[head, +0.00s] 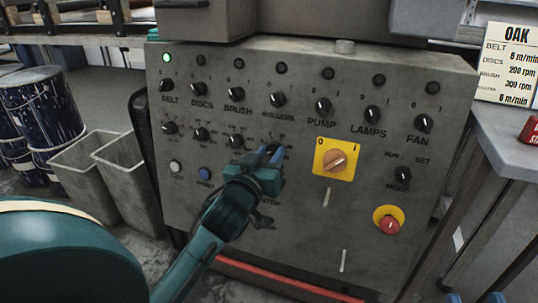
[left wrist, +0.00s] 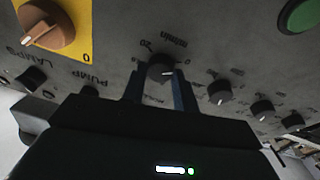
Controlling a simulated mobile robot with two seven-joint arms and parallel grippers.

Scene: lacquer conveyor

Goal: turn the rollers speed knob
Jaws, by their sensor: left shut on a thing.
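The rollers speed knob (left wrist: 160,68) is a small round black knob with a white pointer mark, under a scale reading m/min. It sits between the two fingers of my left gripper (left wrist: 158,92) in the left wrist view. In the head view my left gripper (head: 271,153) is at the grey panel (head: 290,215), below the ROLLERS switch (head: 277,100), and it hides the knob there. My left gripper is shut on the knob. At the bottom right edge of the head view, two blue fingertips of my right gripper (head: 476,298) show apart, away from the panel.
More black knobs, such as the one under BRUSH (head: 236,141), stand to the left. A yellow plate with an orange rotary switch (head: 335,160) is to the right. A red emergency button (head: 389,225) is lower right. Grey bins (head: 90,165) stand left of the panel.

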